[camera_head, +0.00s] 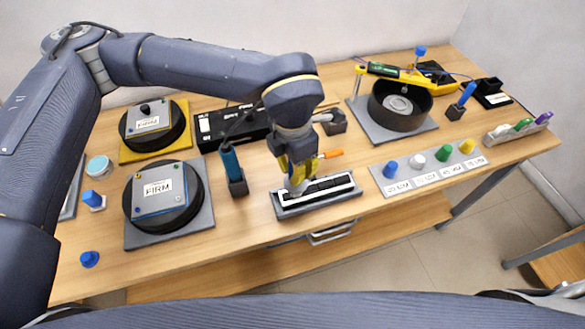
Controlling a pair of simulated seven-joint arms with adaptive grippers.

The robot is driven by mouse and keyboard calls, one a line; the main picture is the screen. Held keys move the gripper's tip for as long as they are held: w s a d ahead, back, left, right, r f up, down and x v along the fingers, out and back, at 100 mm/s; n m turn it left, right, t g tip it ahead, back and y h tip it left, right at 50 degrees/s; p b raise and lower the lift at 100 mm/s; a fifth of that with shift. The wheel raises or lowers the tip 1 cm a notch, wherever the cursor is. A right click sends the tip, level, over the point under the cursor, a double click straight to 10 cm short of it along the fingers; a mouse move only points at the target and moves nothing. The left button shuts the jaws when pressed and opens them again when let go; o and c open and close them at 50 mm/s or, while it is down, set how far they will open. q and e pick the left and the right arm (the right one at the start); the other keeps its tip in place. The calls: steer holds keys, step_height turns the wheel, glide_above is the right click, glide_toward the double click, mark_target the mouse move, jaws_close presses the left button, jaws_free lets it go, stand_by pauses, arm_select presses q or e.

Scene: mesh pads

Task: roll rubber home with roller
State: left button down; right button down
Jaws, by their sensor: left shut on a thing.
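My left gripper (297,186) reaches down over the left half of a grey tray-like frame (345,191) at the front middle of the table. The frame holds black strips with a white border along part of its edge. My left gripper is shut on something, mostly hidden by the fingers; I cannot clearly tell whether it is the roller. A whitish piece shows at the fingertips, at or just above the frame. An orange handle (330,154) sticks out to the right behind the fingers; what it belongs to is hidden. My right gripper is out of view.
A blue-handled tool (232,165) stands in a holder close left of my gripper. A black bowl (425,110) on a grey plate is at back right. Coloured knobs on a labelled strip (440,181) stand right of the frame.

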arm_select(q)
steer(key=shift+w+d, duration=0.25)
steer(key=shift+d, duration=0.65)
steer(key=shift+w+d+f, duration=0.1)
steer(key=shift+w+d, duration=0.05)
steer(key=shift+d, duration=0.35)
steer(key=shift+w+d+f, duration=0.1)
steer(key=shift+d, duration=0.4)
steer(key=shift+d, duration=0.1)
steer(key=shift+w+d, duration=0.25)
steer(key=shift+d, duration=0.6)
steer(key=shift+w+d, duration=0.1)
steer(key=shift+d, duration=0.1)
steer(key=shift+w+d+r, duration=0.15)
steer(key=shift+w+d, duration=0.05)
steer(key=shift+d, duration=0.7)
steer(key=shift+w+d, duration=0.15)
steer(key=shift+d, duration=0.35)
steer(key=shift+w+d, duration=0.15)
steer(key=shift+d, duration=0.35)
